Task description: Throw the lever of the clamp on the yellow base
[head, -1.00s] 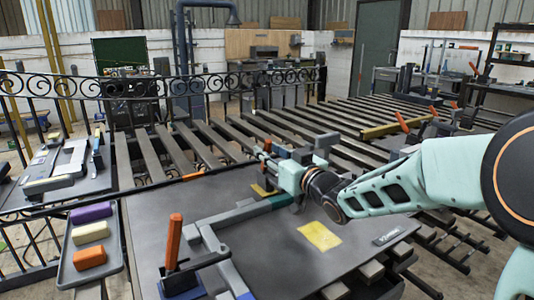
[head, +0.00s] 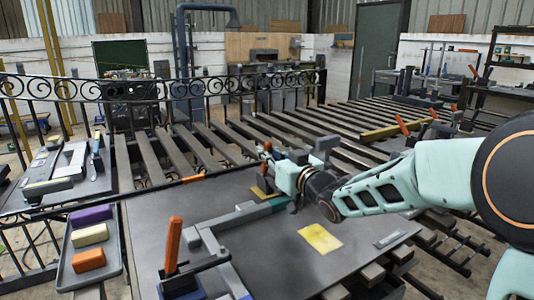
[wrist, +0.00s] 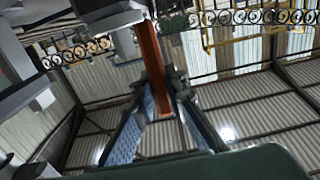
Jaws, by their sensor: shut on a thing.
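The yellow base (head: 262,193) shows in the head view on the dark table plate, at the far end of the grey bar. Most of its clamp is hidden behind my gripper (head: 271,170). The clamp's orange lever (wrist: 150,55) shows in the wrist view, running down between the two fingers of my gripper (wrist: 159,88). The fingers are shut on it. In the head view only a small orange bit of the lever (head: 268,147) shows beside the gripper. How far the lever is swung cannot be told.
Another clamp with an upright orange lever (head: 173,245) stands at the near left on a blue base. A yellow sheet (head: 320,238) lies flat on the table plate (head: 290,265). A tray (head: 66,262) with coloured blocks is at the left. Dark slats stretch behind.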

